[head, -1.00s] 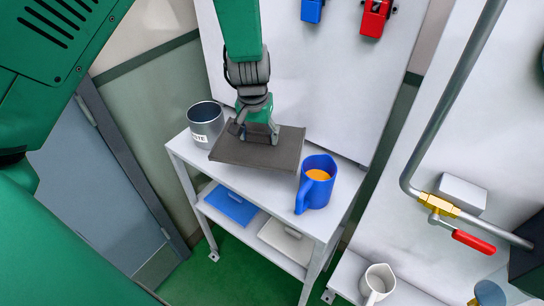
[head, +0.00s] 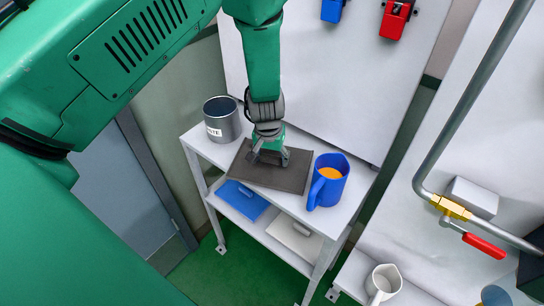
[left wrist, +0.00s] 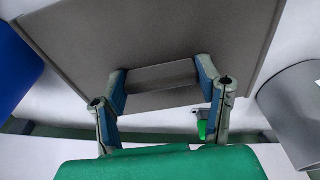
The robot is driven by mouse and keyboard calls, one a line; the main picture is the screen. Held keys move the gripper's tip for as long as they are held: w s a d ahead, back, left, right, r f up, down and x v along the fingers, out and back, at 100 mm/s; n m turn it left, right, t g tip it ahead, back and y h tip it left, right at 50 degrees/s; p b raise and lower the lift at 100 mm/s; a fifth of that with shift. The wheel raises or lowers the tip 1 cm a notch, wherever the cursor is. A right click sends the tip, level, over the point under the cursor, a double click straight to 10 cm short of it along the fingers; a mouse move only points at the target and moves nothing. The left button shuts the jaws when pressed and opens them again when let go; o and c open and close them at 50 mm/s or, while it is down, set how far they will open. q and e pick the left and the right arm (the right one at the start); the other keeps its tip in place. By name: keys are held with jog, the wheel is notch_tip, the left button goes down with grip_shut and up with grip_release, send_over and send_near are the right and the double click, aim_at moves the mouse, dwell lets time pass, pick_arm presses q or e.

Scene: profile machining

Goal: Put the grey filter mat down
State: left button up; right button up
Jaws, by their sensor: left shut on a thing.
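The grey filter mat (head: 285,180) is a dark flat square with a raised grip bar (left wrist: 160,77) on top. My left gripper (head: 269,160) comes down from above and is shut on that bar. In the left wrist view the two fingers (left wrist: 160,85) sit at the bar's two ends. The mat lies roughly level at the top of the white shelf stand (head: 340,208), between the bin and the blue jug. Its near left corner is at the stand's front edge. I cannot tell whether its underside touches the top. My right gripper is not in view.
A grey waste bin (head: 222,122) stands left of the mat. A blue jug (head: 330,188) with orange contents stands close on its right. The lower shelf holds a blue mat (head: 240,201) and a pale mat (head: 294,239). A pipe with a red valve handle (head: 484,246) is at right.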

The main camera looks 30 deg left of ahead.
aim_at(267, 167)
pick_arm(q)
jog(key=shift+a+f, duration=0.2)
jog(key=shift+a, duration=0.05)
jog(key=o, duration=1.2)
jog(key=shift+a, duration=0.2)
jog(key=shift+o, duration=0.2)
jog(key=shift+a, duration=0.2)
jog(key=shift+d+r, duration=0.15)
jog(key=shift+r, duration=0.1)
notch_tip(267, 167, up, 10)
jog(key=s+r, duration=0.1)
jog(key=s, duration=0.1)
jog(key=s+f+m+g+y, duration=0.1)
jog(key=s+f+m, duration=0.1)
jog(key=s+f, duration=0.95)
jog(key=s+d+f+m, duration=0.1)
jog(key=s+f, duration=0.2)
jog(key=s, duration=0.5)
jog(key=s+d+f+m+h, duration=0.1)
jog(key=s+d+f, duration=0.1)
jog(key=s, duration=0.6)
jog(key=shift+s+d+f+h, duration=0.3)
jog(key=shift+f, duration=0.1)
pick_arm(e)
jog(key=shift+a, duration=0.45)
